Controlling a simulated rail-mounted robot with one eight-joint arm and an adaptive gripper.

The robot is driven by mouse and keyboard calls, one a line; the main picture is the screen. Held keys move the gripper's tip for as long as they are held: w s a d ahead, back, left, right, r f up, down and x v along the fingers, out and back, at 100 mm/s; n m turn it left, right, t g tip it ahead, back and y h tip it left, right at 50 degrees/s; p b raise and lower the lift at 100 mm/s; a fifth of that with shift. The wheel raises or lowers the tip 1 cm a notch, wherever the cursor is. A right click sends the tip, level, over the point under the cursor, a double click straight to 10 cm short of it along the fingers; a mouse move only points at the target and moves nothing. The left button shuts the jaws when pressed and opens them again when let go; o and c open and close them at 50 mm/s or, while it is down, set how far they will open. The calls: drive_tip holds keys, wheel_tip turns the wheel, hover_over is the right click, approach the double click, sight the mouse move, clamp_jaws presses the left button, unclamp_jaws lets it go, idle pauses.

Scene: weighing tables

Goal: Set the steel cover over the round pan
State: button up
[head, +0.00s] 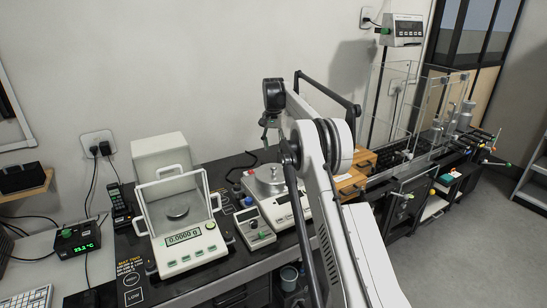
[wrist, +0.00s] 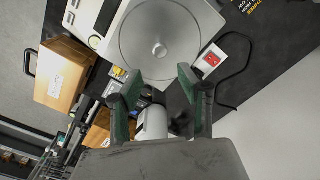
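A round steel cover with a small central knob (head: 270,176) sits level on top of the white balance (head: 283,207) in the middle of the bench. In the wrist view the steel disc and knob (wrist: 160,48) show face on. Any pan beneath it is hidden, so I cannot tell how the cover rests on it. My gripper (wrist: 158,78) is open, its two dark green fingers spread apart near the disc's rim in the picture, with nothing held.
A balance with a clear draft shield (head: 180,205) stands to the left, reading 0.0000 g. A small grey meter (head: 255,228) sits between the balances. Wooden boxes (head: 352,183) stand right of the middle balance. Tall clear panels stand farther right.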

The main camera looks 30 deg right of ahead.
drive_tip(key=s+a+r+n+t, duration=0.1)
drive_tip(key=s+a+r, duration=0.25)
drive_tip(key=r, duration=0.35)
drive_tip(key=s+a+r+n+t, duration=0.1)
drive_tip(key=s+a+r, duration=0.25)
drive_tip(key=r, duration=0.35)
drive_tip(key=s+a+r+n+t, duration=0.1)
drive_tip(key=s+a+r, duration=0.35)
drive_tip(key=s, duration=0.25)
drive_tip(key=s+a+r+n, duration=0.1)
drive_tip(key=s+a+r, duration=0.2)
drive_tip(key=s+a, duration=0.3)
drive_tip(key=s+a+f+n+t, duration=0.1)
drive_tip(key=s+a, duration=0.1)
drive_tip(key=s, duration=0.6)
drive_tip(key=s+a+n+t, duration=0.1)
drive_tip(key=s+a, duration=0.2)
drive_tip(key=s, duration=0.6)
drive_tip(key=s+a+f+n+t, duration=0.1)
drive_tip(key=s+f, duration=0.4)
drive_tip(key=s, duration=0.3)
drive_tip(key=s+a+f+n+t, duration=0.1)
drive_tip(key=s+a+f, duration=0.1)
drive_tip(key=s+f, duration=0.4)
drive_tip(key=s, duration=0.3)
drive_tip(key=shift+a, duration=0.3)
drive_tip(key=shift+f, duration=0.1)
wheel_tip(320, 180, down, 4)
drive_tip(key=b, duration=0.4)
